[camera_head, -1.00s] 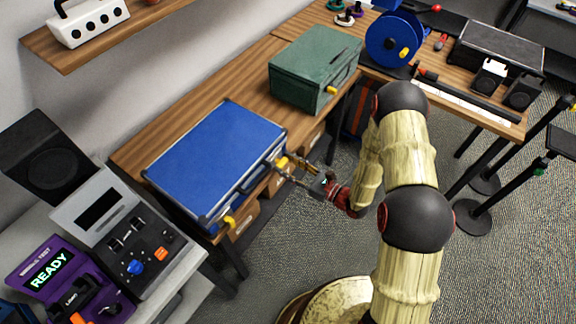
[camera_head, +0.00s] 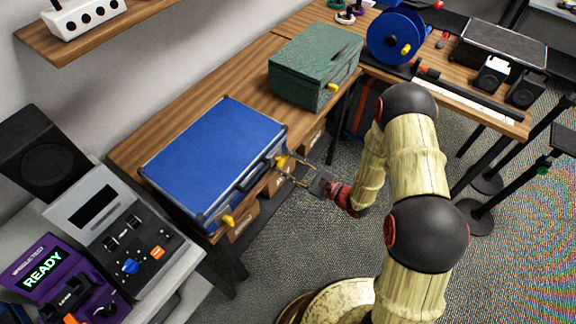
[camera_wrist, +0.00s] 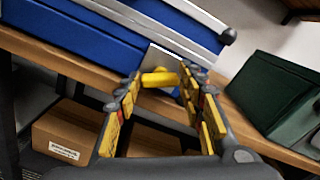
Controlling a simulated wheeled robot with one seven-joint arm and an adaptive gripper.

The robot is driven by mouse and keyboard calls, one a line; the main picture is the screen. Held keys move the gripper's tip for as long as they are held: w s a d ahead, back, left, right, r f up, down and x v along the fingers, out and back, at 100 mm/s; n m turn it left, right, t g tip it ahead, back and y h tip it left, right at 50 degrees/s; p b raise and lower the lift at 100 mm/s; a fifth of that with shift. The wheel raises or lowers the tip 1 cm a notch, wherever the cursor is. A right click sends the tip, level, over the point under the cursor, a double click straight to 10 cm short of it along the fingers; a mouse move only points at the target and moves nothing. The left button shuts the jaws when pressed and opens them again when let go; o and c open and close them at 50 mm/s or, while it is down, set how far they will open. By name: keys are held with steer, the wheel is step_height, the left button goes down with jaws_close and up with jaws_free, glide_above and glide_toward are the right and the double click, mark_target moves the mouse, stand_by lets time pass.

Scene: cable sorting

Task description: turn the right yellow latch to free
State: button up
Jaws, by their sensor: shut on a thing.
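The blue case (camera_head: 210,155) lies flat on the wooden bench with its handle side toward my arm. Its right yellow latch (camera_head: 281,161) is at the right end of the front face. It also shows in the wrist view as a yellow piece (camera_wrist: 160,79) between the fingertips. My gripper (camera_head: 289,168) reaches the latch from the right, its fingers shut on either side of it. The left yellow latch (camera_head: 228,221) is at the front left corner, clear of my gripper.
A green case (camera_head: 313,62) with its own yellow latch stands farther back on the bench (camera_head: 133,150). Cardboard boxes (camera_head: 245,222) sit below the bench edge, under my gripper. Test devices (camera_head: 112,220) stand at lower left. Open floor lies right of the bench.

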steer(key=n+b, duration=0.2)
steer(key=n, duration=0.1)
steer(key=n+b, duration=0.1)
steer(key=n, duration=0.2)
steer(key=shift+s+a+f+n+b, duration=0.1)
steer(key=shift+f+n+b, duration=0.1)
steer(key=shift+n+b, duration=0.15)
steer(key=n+b, duration=0.4)
steer(key=n, duration=0.1)
steer(key=shift+n, duration=0.35)
steer(key=o, duration=1)
steer(key=shift+o, duration=0.9)
steer(key=v, duration=1.2)
